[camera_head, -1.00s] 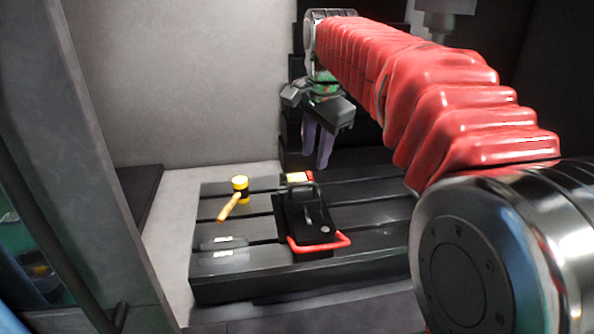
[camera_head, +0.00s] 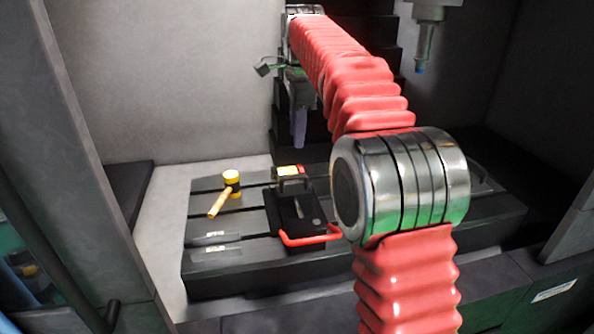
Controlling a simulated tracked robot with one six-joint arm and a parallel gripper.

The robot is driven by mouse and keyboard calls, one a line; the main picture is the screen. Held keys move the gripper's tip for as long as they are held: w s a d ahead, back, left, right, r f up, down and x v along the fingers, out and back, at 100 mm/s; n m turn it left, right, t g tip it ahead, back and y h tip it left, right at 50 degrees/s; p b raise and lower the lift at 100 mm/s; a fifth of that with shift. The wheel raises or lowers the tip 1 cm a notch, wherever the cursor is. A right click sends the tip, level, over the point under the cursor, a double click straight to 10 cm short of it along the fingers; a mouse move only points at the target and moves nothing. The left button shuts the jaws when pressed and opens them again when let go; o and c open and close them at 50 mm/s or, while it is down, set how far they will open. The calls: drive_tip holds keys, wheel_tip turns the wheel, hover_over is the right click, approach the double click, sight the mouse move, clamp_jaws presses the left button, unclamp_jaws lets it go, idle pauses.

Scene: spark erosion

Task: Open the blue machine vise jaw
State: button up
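I see no blue vise clearly in the camera view. A black device (camera_head: 298,215) with a red bar handle (camera_head: 310,239) and a black loop on top sits on the dark slotted table (camera_head: 235,277); I cannot tell whether it is the vise. My gripper (camera_head: 298,142) hangs with its purple fingers pointing down, above and behind the black device, apart from it. The fingers overlap in this view, so their opening is hidden. I see nothing held between them. My red-sleeved arm covers the right part of the table.
A yellow-headed mallet (camera_head: 231,178) lies left of the black device. Two flat grey bars (camera_head: 215,254) lie at the table's front left. A spindle with a blue tip (camera_head: 420,67) hangs at the upper right. Grey walls enclose the back and left.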

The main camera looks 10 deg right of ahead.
sight(295, 177)
drive_tip(key=w+f, duration=0.1)
drive_tip(key=f, duration=0.8)
drive_tip(key=w+f, duration=0.1)
drive_tip(key=f, duration=0.3)
drive_tip(key=shift+w+f, duration=0.25)
drive_tip(key=shift+w, duration=0.1)
drive_tip(key=shift+c, duration=0.4)
clamp_jaws()
